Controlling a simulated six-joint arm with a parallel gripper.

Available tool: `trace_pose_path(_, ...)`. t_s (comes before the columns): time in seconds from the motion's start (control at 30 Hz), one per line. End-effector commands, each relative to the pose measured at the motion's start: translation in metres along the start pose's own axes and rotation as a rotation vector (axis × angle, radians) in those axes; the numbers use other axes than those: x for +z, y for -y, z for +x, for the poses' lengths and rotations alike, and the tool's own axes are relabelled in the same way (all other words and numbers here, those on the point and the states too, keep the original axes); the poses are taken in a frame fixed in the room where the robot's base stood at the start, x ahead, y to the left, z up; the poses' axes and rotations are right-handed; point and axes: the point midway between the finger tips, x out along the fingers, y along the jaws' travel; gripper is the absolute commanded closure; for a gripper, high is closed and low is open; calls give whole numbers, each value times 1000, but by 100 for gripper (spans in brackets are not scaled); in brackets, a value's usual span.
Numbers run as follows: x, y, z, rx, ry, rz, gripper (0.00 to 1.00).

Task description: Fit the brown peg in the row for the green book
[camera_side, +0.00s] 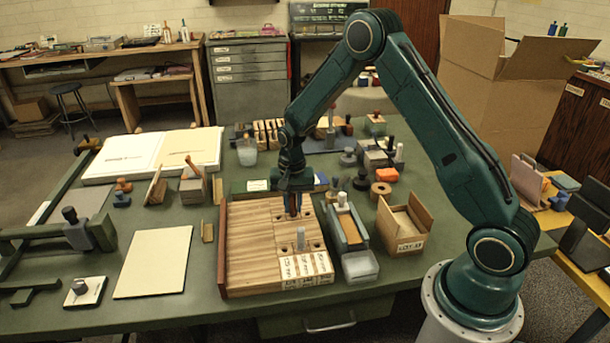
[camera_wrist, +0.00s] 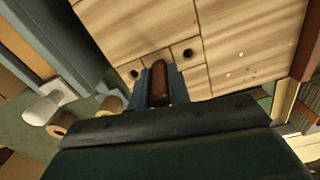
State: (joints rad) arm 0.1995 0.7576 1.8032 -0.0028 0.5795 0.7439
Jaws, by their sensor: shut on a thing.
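My gripper (camera_side: 292,208) is over the back right part of a wooden board (camera_side: 250,240) with its fingers pointing down. In the wrist view, its blue fingers are shut on the brown peg (camera_wrist: 159,80), which points toward the board. Dark round holes (camera_wrist: 187,53) show on either side of the peg. I cannot tell whether its tip touches the board or is in a hole. A green block (camera_side: 257,186) that may be the green book lies behind the board, partly hidden by my gripper.
White label blocks (camera_side: 305,268) with dark marks line the board's front right. A narrow tray (camera_side: 347,228) and an open cardboard box (camera_side: 405,222) stand to the right. Several small tools crowd the table behind. A pale sheet (camera_side: 153,262) lies left.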

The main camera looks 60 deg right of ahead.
Motion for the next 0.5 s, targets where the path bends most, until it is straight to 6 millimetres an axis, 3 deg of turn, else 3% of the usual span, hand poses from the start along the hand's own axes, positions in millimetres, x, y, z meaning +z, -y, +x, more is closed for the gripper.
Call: trace_pose_path(0.5, 0, 0, 9, 0, 0, 0, 100)
